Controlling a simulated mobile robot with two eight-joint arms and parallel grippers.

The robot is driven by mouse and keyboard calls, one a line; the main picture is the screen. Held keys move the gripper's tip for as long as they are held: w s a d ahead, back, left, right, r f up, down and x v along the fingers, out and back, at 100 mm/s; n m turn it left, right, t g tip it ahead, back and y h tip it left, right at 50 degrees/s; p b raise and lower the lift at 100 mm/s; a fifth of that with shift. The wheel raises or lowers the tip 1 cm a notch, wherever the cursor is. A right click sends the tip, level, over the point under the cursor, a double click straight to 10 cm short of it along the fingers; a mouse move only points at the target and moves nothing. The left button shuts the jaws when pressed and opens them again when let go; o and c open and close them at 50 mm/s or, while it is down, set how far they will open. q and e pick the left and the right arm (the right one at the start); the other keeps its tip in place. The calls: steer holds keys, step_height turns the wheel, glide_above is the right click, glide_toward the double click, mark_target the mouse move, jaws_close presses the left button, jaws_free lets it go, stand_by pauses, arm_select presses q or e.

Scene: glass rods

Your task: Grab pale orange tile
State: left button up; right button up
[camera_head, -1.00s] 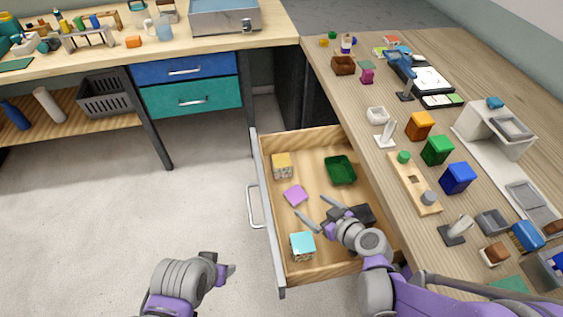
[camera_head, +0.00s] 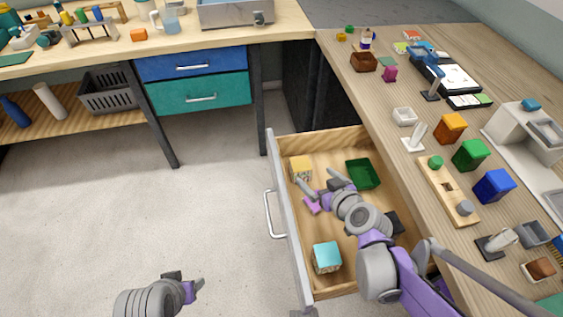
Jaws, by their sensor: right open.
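The pale orange tile (camera_head: 300,163) appears as the yellow-orange top of a speckled block in the far left corner of the open drawer (camera_head: 285,218). My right gripper (camera_head: 319,182) is open and empty, reaching into the drawer. Its left finger is just in front of the speckled block; I cannot tell whether they touch. A purple tile (camera_head: 312,206) lies on the drawer floor, partly hidden by this gripper. My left gripper (camera_head: 184,283) is outside the drawer over the floor, and its jaw opening is unclear.
The drawer also holds a green tray (camera_head: 363,174), a block with a cyan top (camera_head: 326,257) and a dark object (camera_head: 395,222) partly behind my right arm. The wooden counter (camera_head: 375,105) beside it carries several coloured blocks. The floor at left is clear.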

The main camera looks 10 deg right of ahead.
mark_target(301, 163)
steer(key=b+x, duration=0.1)
steer(key=x, duration=0.3)
steer(key=shift+d+f, duration=0.1)
steer(key=shift+b+x, duration=1.2)
steer(key=shift+x, duration=1.9)
steer(key=shift+c, duration=0.3)
steer(key=c, duration=1.4)
